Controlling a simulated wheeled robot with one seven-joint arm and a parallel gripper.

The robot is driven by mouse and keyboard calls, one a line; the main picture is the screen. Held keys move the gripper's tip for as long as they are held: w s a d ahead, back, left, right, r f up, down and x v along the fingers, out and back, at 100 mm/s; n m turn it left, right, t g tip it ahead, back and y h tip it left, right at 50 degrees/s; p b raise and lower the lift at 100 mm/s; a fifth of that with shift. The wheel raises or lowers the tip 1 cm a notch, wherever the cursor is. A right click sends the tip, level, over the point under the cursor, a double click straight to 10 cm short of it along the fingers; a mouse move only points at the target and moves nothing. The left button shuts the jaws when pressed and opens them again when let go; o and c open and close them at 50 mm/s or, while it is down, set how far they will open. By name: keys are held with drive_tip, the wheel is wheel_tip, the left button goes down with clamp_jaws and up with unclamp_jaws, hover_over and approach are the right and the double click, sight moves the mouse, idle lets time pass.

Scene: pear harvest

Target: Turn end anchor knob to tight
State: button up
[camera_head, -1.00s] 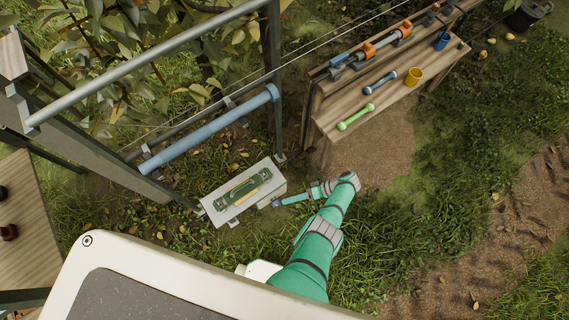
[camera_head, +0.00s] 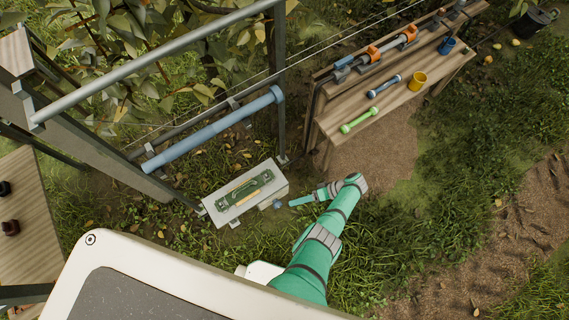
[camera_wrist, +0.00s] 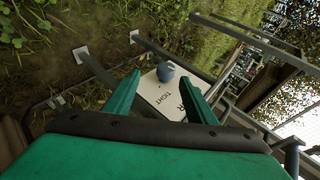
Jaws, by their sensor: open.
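The blue-grey anchor knob (camera_wrist: 166,71) sits on a pale plate (camera_wrist: 157,99) in the wrist view. The word TIGHT is printed on the plate; other lettering is partly hidden by a finger. My gripper (camera_wrist: 160,80) is open, its two green fingers spread on either side of the knob, with a gap showing around it. In the head view the knob (camera_head: 277,203) is a small bluish shape at the right side of the grey anchor box (camera_head: 222,216). My gripper (camera_head: 296,201) is just right of it, apart from it. No pointer mark on the knob is readable.
A metal frame with a blue roller (camera_head: 212,132) stands behind. A wooden bench (camera_head: 398,97) with tools and cups is at upper right. Grass lies open to the right.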

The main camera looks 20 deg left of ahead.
drive_tip(key=s+a+f+t+h, duration=0.1)
drive_tip(key=s+a+f+h, duration=0.2)
drive_tip(key=f, duration=0.1)
drive_tip(key=n+t+h, duration=0.4)
drive_tip(key=t, duration=0.4)
approach(280, 206)
drive_tip(key=x, duration=0.9)
drive_tip(key=shift+s+a+f, duration=0.15)
drive_tip(key=shift+f, duration=0.05)
drive_tip(key=c, duration=1)
